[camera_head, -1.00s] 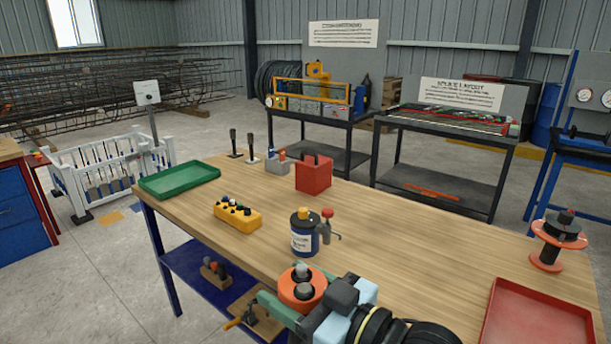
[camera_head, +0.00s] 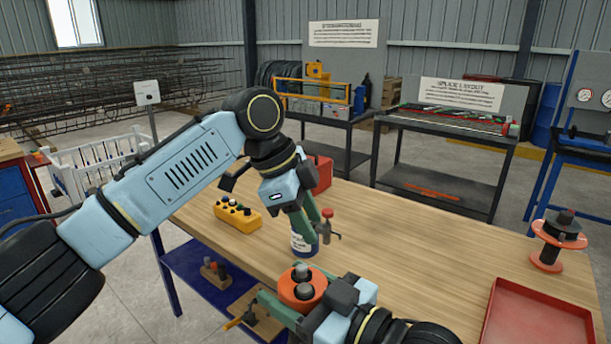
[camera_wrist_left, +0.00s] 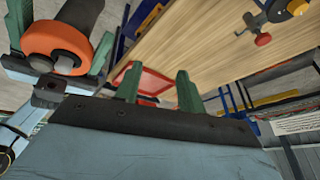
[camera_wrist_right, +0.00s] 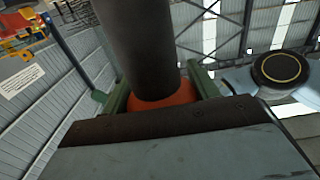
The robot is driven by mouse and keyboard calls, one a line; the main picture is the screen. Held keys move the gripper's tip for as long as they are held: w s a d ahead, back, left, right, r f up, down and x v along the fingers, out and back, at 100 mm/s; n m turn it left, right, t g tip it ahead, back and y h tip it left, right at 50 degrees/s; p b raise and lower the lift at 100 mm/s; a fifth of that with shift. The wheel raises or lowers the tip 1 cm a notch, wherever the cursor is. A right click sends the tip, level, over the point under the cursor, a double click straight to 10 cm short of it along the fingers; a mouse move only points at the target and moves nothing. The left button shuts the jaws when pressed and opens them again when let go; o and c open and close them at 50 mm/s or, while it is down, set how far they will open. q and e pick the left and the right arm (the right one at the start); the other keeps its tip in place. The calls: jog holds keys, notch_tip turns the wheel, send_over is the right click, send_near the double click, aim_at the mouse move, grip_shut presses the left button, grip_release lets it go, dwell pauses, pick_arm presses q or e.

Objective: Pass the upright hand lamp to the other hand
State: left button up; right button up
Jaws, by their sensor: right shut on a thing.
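In the right wrist view the lamp's dark cylinder (camera_wrist_right: 148,45) rises from the orange part between my green fingers. My left gripper (camera_head: 311,222) is higher and beyond the lamp, with its fingers pointing down. In the left wrist view its fingers (camera_wrist_left: 158,82) are apart with nothing between them. The lamp (camera_wrist_left: 57,47) shows at upper left there, outside those fingers.
A yellow control box (camera_head: 238,215) and a red box (camera_head: 321,172) lie farther back. A red tray (camera_head: 538,318) and an orange spool (camera_head: 553,245) are at right.

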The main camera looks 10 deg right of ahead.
aim_at(306, 266)
pick_arm(q)
jog(key=s+a+r+m+y, duration=0.3)
jog(key=s+r+m+y, duration=0.25)
jog(key=s+r, duration=0.55)
jog(key=shift+h, duration=0.35)
jog(key=f, duration=0.7)
jog(key=w+f, duration=0.1)
jog(key=f, duration=0.3)
jog(key=shift+d, duration=0.25)
pick_arm(e)
jog(key=shift+r, duration=0.1)
pick_arm(q)
jog(key=shift+c, duration=0.3)
grip_shut()
pick_arm(e)
jog(key=shift+r, duration=0.1)
jog(key=o, duration=1.3)
jog(key=shift+c, duration=0.2)
jog(key=shift+f, duration=0.25)
